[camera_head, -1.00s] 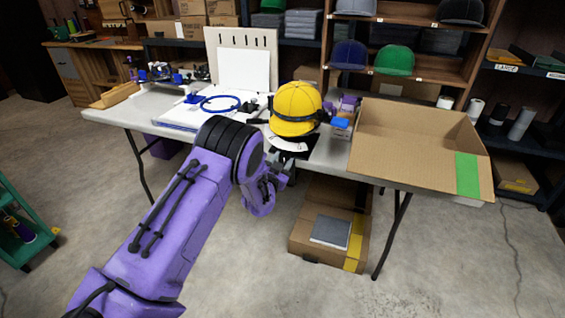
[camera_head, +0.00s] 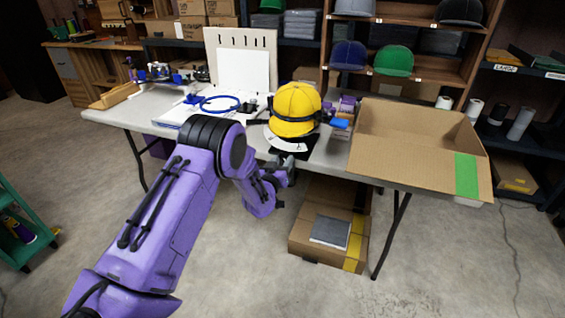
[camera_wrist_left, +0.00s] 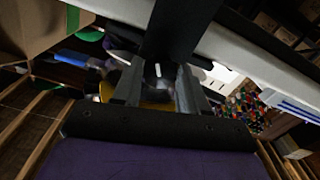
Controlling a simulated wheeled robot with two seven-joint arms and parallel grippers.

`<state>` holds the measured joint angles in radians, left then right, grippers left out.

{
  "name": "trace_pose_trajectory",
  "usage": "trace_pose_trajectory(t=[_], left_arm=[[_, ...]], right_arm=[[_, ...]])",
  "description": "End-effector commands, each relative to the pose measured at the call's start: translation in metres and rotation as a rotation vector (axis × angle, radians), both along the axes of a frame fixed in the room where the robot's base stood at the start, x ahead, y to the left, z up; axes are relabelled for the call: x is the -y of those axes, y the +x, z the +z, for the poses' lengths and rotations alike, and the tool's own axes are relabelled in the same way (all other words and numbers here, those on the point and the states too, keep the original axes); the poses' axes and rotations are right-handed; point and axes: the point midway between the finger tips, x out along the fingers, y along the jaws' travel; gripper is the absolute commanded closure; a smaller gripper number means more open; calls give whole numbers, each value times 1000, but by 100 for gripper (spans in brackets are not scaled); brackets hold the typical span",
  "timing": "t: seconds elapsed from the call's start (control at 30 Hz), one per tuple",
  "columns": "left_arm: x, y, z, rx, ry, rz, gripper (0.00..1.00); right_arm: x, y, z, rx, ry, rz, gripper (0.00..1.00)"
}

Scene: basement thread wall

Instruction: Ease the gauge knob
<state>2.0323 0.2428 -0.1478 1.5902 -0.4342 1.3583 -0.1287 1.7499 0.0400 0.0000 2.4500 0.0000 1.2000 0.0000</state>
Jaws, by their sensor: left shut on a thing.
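A yellow cap (camera_head: 296,103) with a black band sits on a stand at the table's front edge. A white curved scale (camera_head: 284,141) shows below the cap, over a black part. My left gripper (camera_head: 284,174) is just in front of and below this scale. In the left wrist view a dark round knob (camera_wrist_left: 158,73) with a white mark is between the two fingers of my left gripper (camera_wrist_left: 158,88), which is shut on it. A black bar hides part of the knob's surroundings. My right gripper is in neither view.
An open cardboard box (camera_head: 405,173) stands on the table (camera_head: 336,154) at right. Small purple and blue items (camera_head: 343,112) lie between cap and box. A blue hoop (camera_head: 219,103) and white board lie left. Boxes (camera_head: 329,231) sit under the table.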

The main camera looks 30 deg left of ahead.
Motion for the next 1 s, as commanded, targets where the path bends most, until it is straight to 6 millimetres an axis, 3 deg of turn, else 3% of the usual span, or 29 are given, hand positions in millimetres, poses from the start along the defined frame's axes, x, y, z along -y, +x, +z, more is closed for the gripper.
trace_pose_trajectory(t=[0.7,1.0], left_arm=[[2,0,0,154,-652,2,88],[3,0,0,200,-846,1,88]], right_arm=[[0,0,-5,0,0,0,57],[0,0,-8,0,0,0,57]])
